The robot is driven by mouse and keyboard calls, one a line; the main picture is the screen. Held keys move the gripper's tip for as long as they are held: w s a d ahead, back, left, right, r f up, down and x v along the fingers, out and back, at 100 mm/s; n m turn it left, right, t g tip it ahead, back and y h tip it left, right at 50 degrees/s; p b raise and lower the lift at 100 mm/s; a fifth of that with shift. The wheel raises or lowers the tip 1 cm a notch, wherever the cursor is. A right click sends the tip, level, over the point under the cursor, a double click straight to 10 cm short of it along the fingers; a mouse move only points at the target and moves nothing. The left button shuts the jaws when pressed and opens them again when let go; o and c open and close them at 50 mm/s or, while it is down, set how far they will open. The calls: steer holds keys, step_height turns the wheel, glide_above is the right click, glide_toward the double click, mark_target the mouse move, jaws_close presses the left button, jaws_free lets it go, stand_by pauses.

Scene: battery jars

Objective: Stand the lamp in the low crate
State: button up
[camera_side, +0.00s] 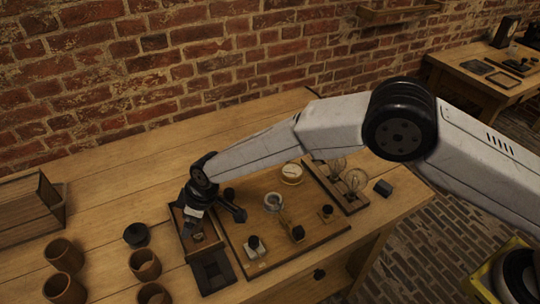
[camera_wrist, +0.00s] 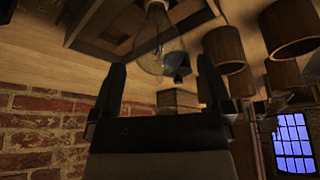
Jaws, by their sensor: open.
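The lamp (camera_wrist: 152,48), a clear glass bulb, shows in the wrist view, which looks upside down, between and beyond my fingers. Its base end meets the low crate (camera_wrist: 92,22), a wooden box with dark inner divisions, and it looks roughly upright there. My gripper (camera_wrist: 162,72) is open, one finger on each side of the bulb, with no clear contact. In the side view my gripper (camera_side: 196,222) is low over the low crate (camera_side: 181,238) at the left end of the board; it hides most of the lamp there.
The wooden board (camera_side: 290,258) right of the crate carries several dark knobs and a round white dial (camera_side: 292,173). A rack (camera_side: 338,190) with clear bulbs stands at its right. Several brown jars (camera_side: 65,255) and a black round piece (camera_side: 137,235) stand at left. A brick wall closes the back.

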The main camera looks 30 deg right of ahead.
steer(key=v, duration=1)
steer(key=shift+d+r, duration=0.15)
stand_by(0.5)
steer(key=s+d+r+m+h, duration=0.1)
steer(key=s+d+r+m, duration=0.15)
steer(key=d, duration=0.95)
steer(key=s+d+r+m+h, duration=0.1)
steer(key=d+m, duration=0.2)
steer(key=d, duration=0.9)
steer(key=s+d+m+h, duration=0.1)
steer(key=s+d+m, duration=0.4)
steer(key=s+d, duration=0.9)
steer(key=shift+s+d+m+h, duration=0.35)
steer(key=shift+s+d+h, duration=0.05)
steer(key=shift+s, duration=0.25)
steer(key=shift+f, duration=0.1)
